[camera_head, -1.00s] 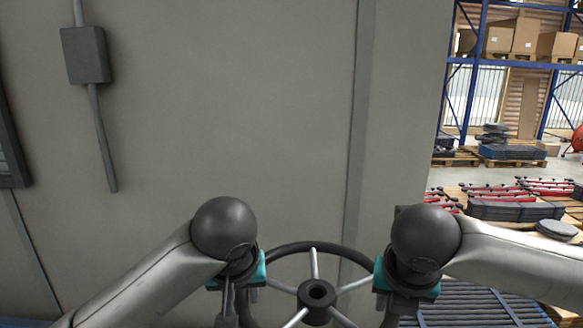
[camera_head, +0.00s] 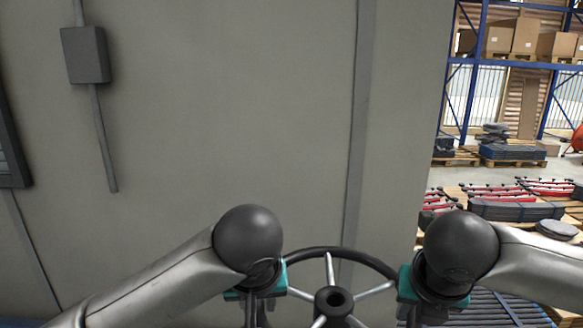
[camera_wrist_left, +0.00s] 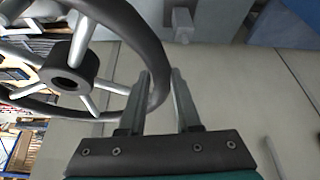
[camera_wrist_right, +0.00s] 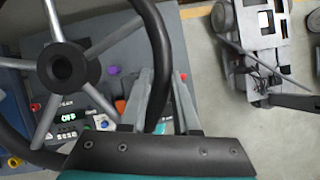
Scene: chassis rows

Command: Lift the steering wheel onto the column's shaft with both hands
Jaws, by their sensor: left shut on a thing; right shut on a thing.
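The steering wheel (camera_head: 333,302) has a black rim, silver spokes and a dark hub with a hole. It is held up between my two grippers, its lower part cut off in the head view. My left gripper (camera_wrist_left: 161,78) is shut on the rim at the wheel's left side. My right gripper (camera_wrist_right: 161,76) is shut on the rim at the right side. The hub also shows in the left wrist view (camera_wrist_left: 68,72) and right wrist view (camera_wrist_right: 62,65). A pale peg (camera_wrist_left: 182,24) juts from a grey-blue body in the left wrist view; I cannot tell if it is the column's shaft.
A control panel (camera_wrist_right: 88,120) with a lit display and coloured knobs lies below the wheel in the right wrist view. A large grey wall (camera_head: 230,110) with a dark box (camera_head: 85,54) stands ahead. Shelving and pallets are far right.

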